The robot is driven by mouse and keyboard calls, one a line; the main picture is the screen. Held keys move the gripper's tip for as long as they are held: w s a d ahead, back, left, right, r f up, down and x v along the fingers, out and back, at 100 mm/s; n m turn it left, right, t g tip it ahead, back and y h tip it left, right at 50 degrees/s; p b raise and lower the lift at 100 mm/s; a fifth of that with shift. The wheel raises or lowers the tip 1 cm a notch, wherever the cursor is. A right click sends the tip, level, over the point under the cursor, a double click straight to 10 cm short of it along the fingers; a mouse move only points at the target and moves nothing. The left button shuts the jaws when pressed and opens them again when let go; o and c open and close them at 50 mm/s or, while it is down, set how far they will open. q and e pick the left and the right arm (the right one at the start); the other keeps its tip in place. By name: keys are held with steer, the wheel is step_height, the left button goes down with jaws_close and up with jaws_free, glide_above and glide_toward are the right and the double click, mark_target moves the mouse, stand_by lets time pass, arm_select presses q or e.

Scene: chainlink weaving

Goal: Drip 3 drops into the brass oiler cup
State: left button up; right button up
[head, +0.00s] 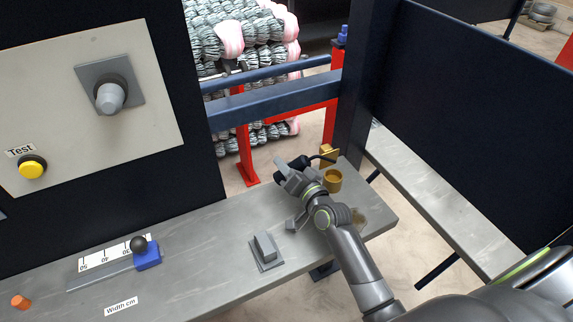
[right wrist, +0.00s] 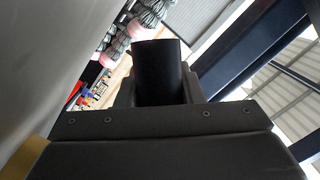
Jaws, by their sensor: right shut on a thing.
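A round brass cup (head: 332,181) stands near the right end of the grey bench, just right of my right gripper. My right gripper (head: 292,172) is shut on a black oil can (head: 301,162). A thin dark spout reaches right from the can, level with the area just behind the cup in the head view. I cannot tell whether its tip is over the cup. In the right wrist view the black can body (right wrist: 158,72) shows between the jaws. No drop is visible. My left gripper is not in view.
A small brass block (head: 328,153) is behind the cup. A brownish patch (head: 358,216) marks the bench. A grey block on a plate (head: 266,250), a blue slider (head: 147,256) with a scale and an orange piece (head: 20,302) are to the left. Blue rails (head: 268,104) run behind.

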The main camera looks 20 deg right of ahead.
steer(key=shift+r+p, duration=2.95)
steer(key=shift+r, duration=0.5)
steer(key=shift+r+n+p, duration=0.2)
steer(key=shift+n+p, duration=0.1)
steer(key=shift+p, duration=0.45)
steer(key=n+g+h+p, duration=0.1)
steer(key=n+g+p, duration=0.1)
steer(key=p, duration=0.4)
steer(key=shift+n, duration=0.5)
steer(key=shift+f+n, duration=0.2)
steer(key=shift+n, duration=0.1)
steer(key=n+g+h, duration=0.1)
steer(key=n+h, duration=0.1)
steer(key=shift+n+g, duration=0.3)
steer(key=shift+n, duration=0.1)
steer(key=shift+d, duration=0.1)
